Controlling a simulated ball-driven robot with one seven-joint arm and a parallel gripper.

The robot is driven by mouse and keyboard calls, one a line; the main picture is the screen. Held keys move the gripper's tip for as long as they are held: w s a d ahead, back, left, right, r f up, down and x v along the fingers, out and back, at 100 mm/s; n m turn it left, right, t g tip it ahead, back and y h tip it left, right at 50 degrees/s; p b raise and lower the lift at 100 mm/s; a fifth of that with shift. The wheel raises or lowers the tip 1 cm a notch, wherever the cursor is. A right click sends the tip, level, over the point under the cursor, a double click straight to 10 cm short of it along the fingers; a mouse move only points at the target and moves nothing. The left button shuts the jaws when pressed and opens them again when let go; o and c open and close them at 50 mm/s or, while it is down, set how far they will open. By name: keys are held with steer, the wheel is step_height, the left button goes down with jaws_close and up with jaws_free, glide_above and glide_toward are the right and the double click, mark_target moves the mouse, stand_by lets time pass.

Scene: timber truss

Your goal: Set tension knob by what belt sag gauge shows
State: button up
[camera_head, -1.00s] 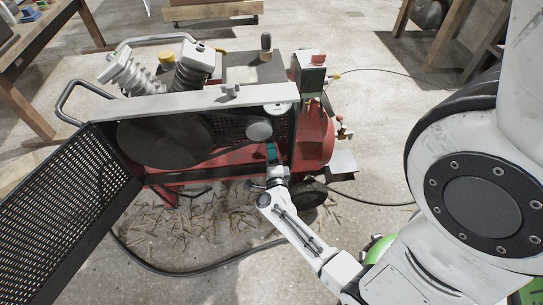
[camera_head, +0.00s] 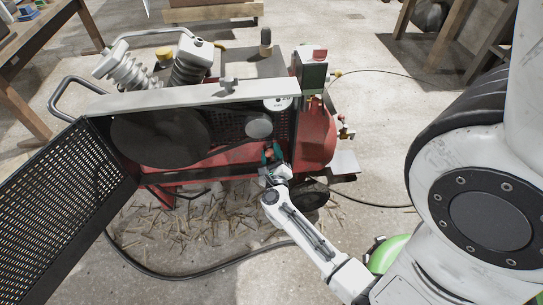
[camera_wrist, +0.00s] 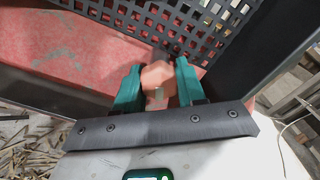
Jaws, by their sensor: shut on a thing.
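A salmon-coloured faceted tension knob (camera_wrist: 158,74) sits between the two teal fingers of my gripper (camera_wrist: 159,86) in the wrist view. The fingers are shut on its sides. In the head view my gripper (camera_head: 271,153) reaches into the lower right of the open belt housing and mostly hides the knob. The belt sag gauge (camera_head: 279,103) is a round white dial at the top right of the housing. Its reading is too small to tell. A large dark flywheel (camera_head: 158,137) and a smaller grey pulley (camera_head: 259,127) show inside the housing.
The perforated guard door (camera_head: 65,215) hangs open at the left. A black perforated panel (camera_wrist: 190,25) and a dark frame edge lie close to my fingers in the wrist view. A hose (camera_head: 190,275) and wood scraps lie on the floor in front.

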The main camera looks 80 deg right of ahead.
steer(key=m+b, duration=0.1)
steer(key=m, duration=0.3)
steer(key=m+b, duration=0.1)
steer(key=m, duration=0.1)
steer(key=shift+s+f+m+b, duration=0.1)
steer(key=shift+f+m+b, duration=0.2)
steer(key=shift+b, duration=0.05)
steer(key=m+b, duration=0.2)
steer(key=m, duration=0.2)
steer(key=shift+r+m, duration=0.1)
steer(key=shift+m, duration=0.3)
steer(key=shift+a, duration=0.1)
steer(key=o, duration=1.1)
steer(key=shift+r, duration=0.1)
steer(key=shift+c, duration=0.2)
steer(key=v, duration=1)
steer(key=shift+a+p, duration=0.3)
steer(key=shift+p, duration=0.15)
